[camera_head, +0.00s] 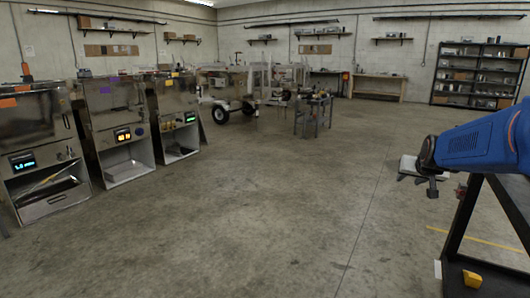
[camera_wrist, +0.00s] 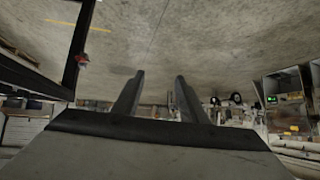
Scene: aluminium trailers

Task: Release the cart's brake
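A black-framed cart (camera_head: 458,225) stands at the right edge in the head view, partly cut off. Its dark frame (camera_wrist: 75,45) also shows at the upper left in the wrist view. A small red part (camera_head: 461,191) sits on the cart's upright, and it also shows in the wrist view (camera_wrist: 82,59). I cannot tell whether this is the brake. My gripper (camera_head: 420,184), on the blue arm, hangs beside the cart, left of the red part in the picture. In the wrist view its two fingers (camera_wrist: 157,92) are apart with nothing between them. The gripper is open and empty.
A yellow block (camera_head: 472,279) lies on the cart's low shelf. Steel machines (camera_head: 115,125) line the left side. A white wheeled trailer (camera_head: 228,90) and a small table (camera_head: 312,112) stand farther back. The concrete floor between is clear.

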